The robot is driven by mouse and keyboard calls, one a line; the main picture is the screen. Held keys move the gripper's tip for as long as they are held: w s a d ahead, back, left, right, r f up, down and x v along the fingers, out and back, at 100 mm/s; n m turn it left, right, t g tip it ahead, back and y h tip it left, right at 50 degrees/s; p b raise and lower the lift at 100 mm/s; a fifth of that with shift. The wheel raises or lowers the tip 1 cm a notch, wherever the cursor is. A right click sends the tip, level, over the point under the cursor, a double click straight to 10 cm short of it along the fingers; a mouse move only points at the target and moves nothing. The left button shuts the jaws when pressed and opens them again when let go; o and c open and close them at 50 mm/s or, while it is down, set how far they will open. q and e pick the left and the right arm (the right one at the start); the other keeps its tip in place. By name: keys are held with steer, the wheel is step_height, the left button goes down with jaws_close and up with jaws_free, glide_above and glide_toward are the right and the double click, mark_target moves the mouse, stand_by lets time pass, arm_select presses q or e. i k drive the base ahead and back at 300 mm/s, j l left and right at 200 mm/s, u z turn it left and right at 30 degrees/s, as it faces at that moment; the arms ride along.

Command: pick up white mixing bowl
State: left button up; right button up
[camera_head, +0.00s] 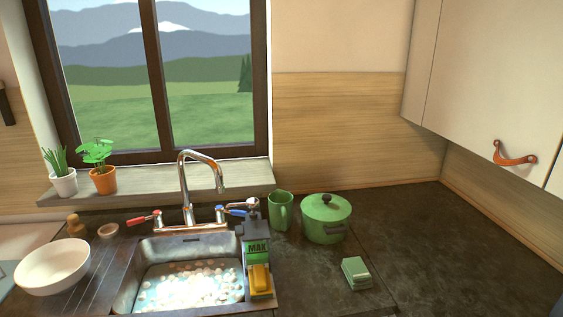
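The white mixing bowl (52,268) sits upright on the ridged drainboard area left of the sink, in the lower left of the head view. Its inside looks empty. Neither of my grippers shows in the head view.
Right of the bowl is a sink (190,285) with foamy water and a tall faucet (187,185). A small wooden item (75,227) and a small round dish (108,231) stand behind the bowl. A green pot (325,222) and green mug (280,211) stand farther right. The right counter is mostly clear.

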mark_target(55, 267)
steer(key=u, duration=1.6)
